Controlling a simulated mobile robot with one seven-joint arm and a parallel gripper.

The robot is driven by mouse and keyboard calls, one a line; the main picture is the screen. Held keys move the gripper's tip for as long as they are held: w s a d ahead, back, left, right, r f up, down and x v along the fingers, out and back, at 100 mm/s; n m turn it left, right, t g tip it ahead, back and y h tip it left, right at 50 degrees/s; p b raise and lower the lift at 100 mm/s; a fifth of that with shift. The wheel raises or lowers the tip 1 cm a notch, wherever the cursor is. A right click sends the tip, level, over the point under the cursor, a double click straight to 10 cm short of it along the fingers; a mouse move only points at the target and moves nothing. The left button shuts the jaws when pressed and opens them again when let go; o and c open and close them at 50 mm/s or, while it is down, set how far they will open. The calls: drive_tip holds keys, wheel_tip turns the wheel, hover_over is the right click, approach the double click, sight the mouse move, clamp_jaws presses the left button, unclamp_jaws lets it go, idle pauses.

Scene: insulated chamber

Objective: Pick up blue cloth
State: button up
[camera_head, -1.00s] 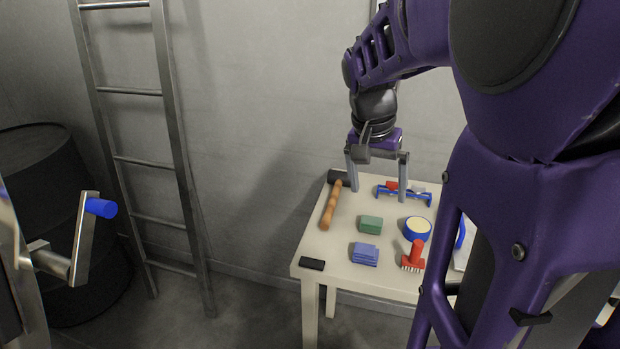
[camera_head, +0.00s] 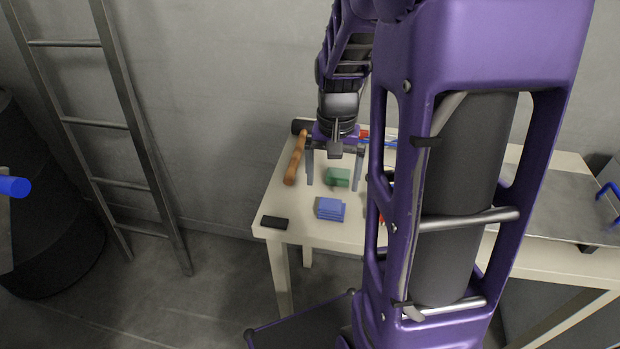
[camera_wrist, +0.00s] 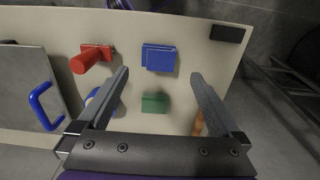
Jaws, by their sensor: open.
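The blue cloth (camera_head: 330,209) is a small folded stack lying flat near the front of the white table, left of my arm. It also shows in the wrist view (camera_wrist: 159,58), beyond my fingertips and roughly midway between them. My gripper (camera_head: 334,186) is open and empty above the table, behind the cloth in the head view. In the wrist view its two fingers (camera_wrist: 159,78) are spread wide. A green block (camera_wrist: 155,103) lies between the fingers in that view, and it also shows in the head view (camera_head: 338,177).
A hammer (camera_head: 296,160) lies at the table's left and a black block (camera_head: 274,222) at its front left corner. A grey board with a blue handle (camera_wrist: 43,106) lies farther off.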

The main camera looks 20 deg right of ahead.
sight(332, 205)
drive_tip(key=f+b, duration=0.1)
drive_tip(key=f, duration=0.8)
drive_tip(key=shift+d, duration=0.2)
drive_tip(key=shift+c, duration=0.2)
drive_tip(key=c, duration=1.2)
drive_tip(key=shift+r, duration=0.1)
drive_tip(key=shift+c, duration=0.2)
wheel_tip(332, 205, up, 10)
drive_tip(key=shift+p, duration=0.7)
